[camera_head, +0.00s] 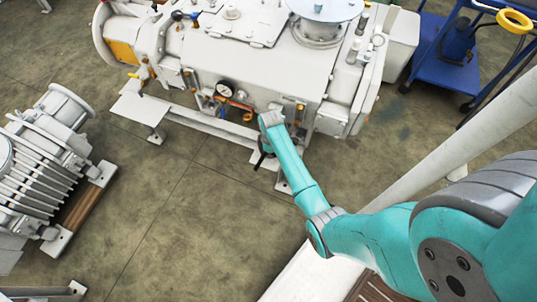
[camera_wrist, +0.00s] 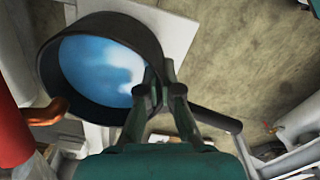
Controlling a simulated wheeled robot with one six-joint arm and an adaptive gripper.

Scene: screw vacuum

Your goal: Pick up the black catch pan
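The black catch pan (camera_wrist: 50,72) fills the upper left of the wrist view. It is round, with a dark rim, a glossy blue inside and a black handle (camera_wrist: 215,119) pointing to the lower right. My gripper (camera_wrist: 158,74) has its two fingers close together at the pan's right wall, near the handle. They look shut on that wall, one finger on the inner side and one on the outer. In the head view the pan is mostly hidden behind my arm; only a small dark part (camera_head: 265,161) shows below the big machine's front.
The big pale vacuum machine (camera_head: 250,65) with gauge and valves stands just beyond my arm. An orange pipe (camera_wrist: 46,113) and a red part (camera_wrist: 12,130) lie close left of the pan. A ribbed motor unit (camera_head: 45,160) stands left. Open floor (camera_head: 170,225) lies between.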

